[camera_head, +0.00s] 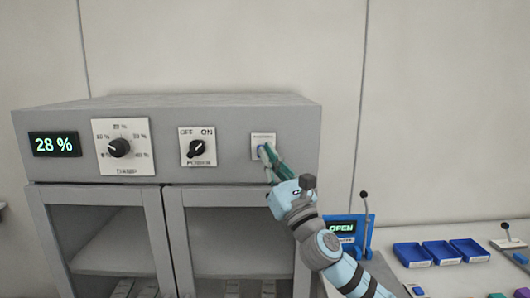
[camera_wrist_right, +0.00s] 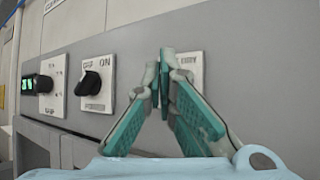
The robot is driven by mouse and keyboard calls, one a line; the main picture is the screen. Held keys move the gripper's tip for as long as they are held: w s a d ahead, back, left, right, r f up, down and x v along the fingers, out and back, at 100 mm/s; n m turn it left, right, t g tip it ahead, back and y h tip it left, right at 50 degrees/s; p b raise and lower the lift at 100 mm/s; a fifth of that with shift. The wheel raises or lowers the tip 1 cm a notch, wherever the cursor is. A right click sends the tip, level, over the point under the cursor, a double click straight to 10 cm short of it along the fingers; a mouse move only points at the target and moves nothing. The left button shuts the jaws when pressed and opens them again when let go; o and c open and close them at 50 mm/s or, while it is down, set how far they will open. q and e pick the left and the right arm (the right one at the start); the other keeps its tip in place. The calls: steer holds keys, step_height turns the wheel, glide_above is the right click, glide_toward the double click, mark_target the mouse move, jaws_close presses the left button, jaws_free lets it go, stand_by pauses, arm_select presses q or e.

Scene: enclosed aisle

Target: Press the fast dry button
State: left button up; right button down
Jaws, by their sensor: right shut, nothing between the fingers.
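The fast dry button (camera_head: 260,150) is a small blue button on a white plate (camera_head: 263,138) at the right of the grey cabinet's front panel. In the right wrist view, the plate (camera_wrist_right: 190,66) shows behind my fingertips, which hide the button there. My right gripper (camera_head: 266,152) is shut and empty, with its green-padded fingers pointing at the panel. It also shows in the right wrist view (camera_wrist_right: 165,60). Its tips are at the button, partly over it; I cannot tell whether they touch it. My left gripper is not in view.
The panel also holds a power knob (camera_head: 196,149), a damp dial (camera_head: 119,147) and a display reading 28 % (camera_head: 54,144). Glass doors (camera_head: 112,235) are below. At the right are a blue OPEN panel with a lever (camera_head: 362,228) and several blue trays (camera_head: 411,254).

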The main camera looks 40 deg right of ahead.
steer(key=s+a, duration=0.1)
steer(key=s, duration=0.1)
steer(key=s+a, duration=0.2)
steer(key=shift+p, duration=0.35)
stand_by(0.8)
